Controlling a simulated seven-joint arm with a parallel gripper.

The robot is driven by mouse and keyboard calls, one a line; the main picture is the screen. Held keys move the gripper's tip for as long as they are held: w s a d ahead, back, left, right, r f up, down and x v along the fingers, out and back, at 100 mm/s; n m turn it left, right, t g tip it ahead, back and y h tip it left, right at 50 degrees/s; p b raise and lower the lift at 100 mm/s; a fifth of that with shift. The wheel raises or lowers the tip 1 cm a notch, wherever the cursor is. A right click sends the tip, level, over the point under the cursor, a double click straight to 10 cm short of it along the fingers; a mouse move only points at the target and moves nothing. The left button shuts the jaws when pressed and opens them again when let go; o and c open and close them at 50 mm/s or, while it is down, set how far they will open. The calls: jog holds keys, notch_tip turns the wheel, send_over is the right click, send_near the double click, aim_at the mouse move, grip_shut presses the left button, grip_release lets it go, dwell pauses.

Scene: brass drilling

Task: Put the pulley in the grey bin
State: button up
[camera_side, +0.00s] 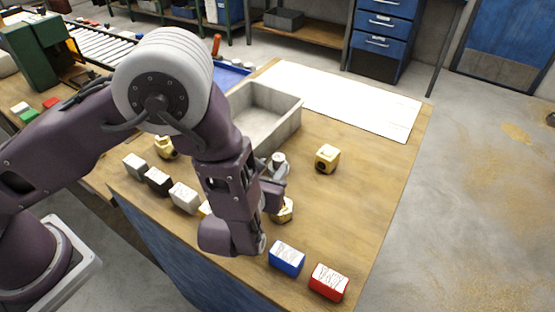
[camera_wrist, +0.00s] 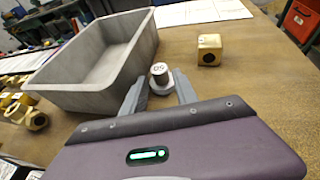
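The pulley is a small grey metal spool with a wide flange and a marked pale top (camera_wrist: 160,72). In the side view it shows (camera_side: 278,160) just beyond my gripper, near the grey bin's front corner. My gripper (camera_wrist: 161,85) has its two fingers on either side of the pulley's flange. I cannot tell whether they grip it or stand just clear, nor whether the pulley rests on the table. In the side view my wrist partly hides the fingers. The grey bin (camera_wrist: 135,55) is open-topped and looks empty, left of the pulley; it also shows in the side view (camera_side: 283,128).
A brass block with a hole (camera_side: 327,158) stands right of the pulley; another brass piece (camera_side: 283,212) is beside my gripper. Blue (camera_side: 287,258) and red (camera_side: 328,282) blocks lie at the front edge. White and black blocks (camera_side: 158,181) line the left. A white sheet (camera_side: 350,98) lies behind.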

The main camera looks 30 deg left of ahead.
jog(key=v, duration=0.6)
jog(key=shift+s, duration=0.15)
jog(key=a+r+n+g+y, duration=0.3)
jog(key=a+r+n+y, duration=0.2)
jog(key=a+r+n, duration=0.45)
jog(key=s+a+r+n+g, duration=0.4)
jog(key=s+a+n+g, duration=0.2)
jog(key=s+a+n, duration=0.4)
jog(key=s+r+n+g+h, duration=0.1)
jog(key=s+n+h, duration=0.2)
jog(key=s+n, duration=0.4)
jog(key=shift+s+a+r+g+h, duration=0.35)
jog(key=shift+s+a+g, duration=0.1)
jog(key=shift+s, duration=0.25)
jog(key=shift+o, duration=0.3)
jog(key=s+d+r+n+t+h, duration=0.2)
jog(key=d+r+n+t+h, duration=0.1)
jog(key=d+n+h, duration=0.1)
jog(key=shift+d+r+n, duration=0.4)
jog(key=shift+d+n, duration=0.05)
jog(key=shift+n, duration=0.7)
jog(key=o, duration=0.3)
jog(key=shift+s+d+r+h, duration=0.15)
jog(key=shift+d+r+h, duration=0.05)
jog(key=shift+r+h, duration=0.05)
jog(key=o, duration=0.4)
jog(key=shift+d, duration=0.1)
jog(key=shift+o, duration=0.2)
